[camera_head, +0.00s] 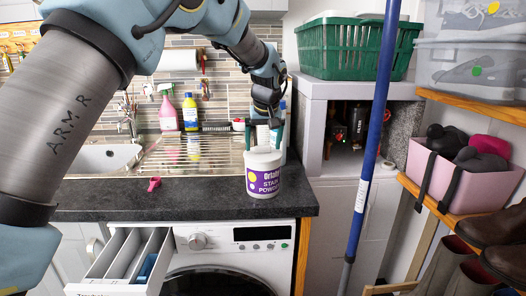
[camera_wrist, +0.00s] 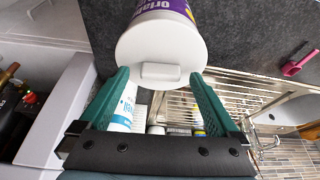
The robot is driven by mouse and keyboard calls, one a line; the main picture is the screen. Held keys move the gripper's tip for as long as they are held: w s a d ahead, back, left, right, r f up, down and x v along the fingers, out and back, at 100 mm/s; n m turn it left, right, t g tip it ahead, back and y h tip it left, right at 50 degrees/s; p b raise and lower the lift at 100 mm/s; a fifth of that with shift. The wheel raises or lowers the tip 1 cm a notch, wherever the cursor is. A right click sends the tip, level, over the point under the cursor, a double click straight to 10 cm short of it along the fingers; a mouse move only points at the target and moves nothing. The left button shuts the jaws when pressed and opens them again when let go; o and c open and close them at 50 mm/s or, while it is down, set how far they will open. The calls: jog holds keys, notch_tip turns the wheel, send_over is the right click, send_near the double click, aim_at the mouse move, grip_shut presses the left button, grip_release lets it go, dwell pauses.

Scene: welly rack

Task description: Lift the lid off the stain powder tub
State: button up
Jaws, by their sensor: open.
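The stain powder tub (camera_head: 264,180) stands upright on the dark worktop near its right front corner, white and purple with its label facing the head camera. Its white lid (camera_head: 263,154) is on the tub. In the wrist view the lid (camera_wrist: 135,46) shows with a raised bar handle (camera_wrist: 160,73) near its edge. My gripper (camera_head: 264,134) is just above the tub, pointing down. In the wrist view its green fingers (camera_wrist: 161,80) are spread on either side of the handle, with gaps to both sides. Nothing is held.
A white bottle (camera_wrist: 125,108) stands close behind the tub. A blue pole (camera_head: 372,130) stands upright to the right. A green basket (camera_head: 352,48) sits on the grey cabinet. A pink peg-like item (camera_head: 154,184) lies on the worktop, and an open drawer (camera_head: 122,262) juts out below.

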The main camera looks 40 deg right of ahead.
jog(key=c, duration=1.4)
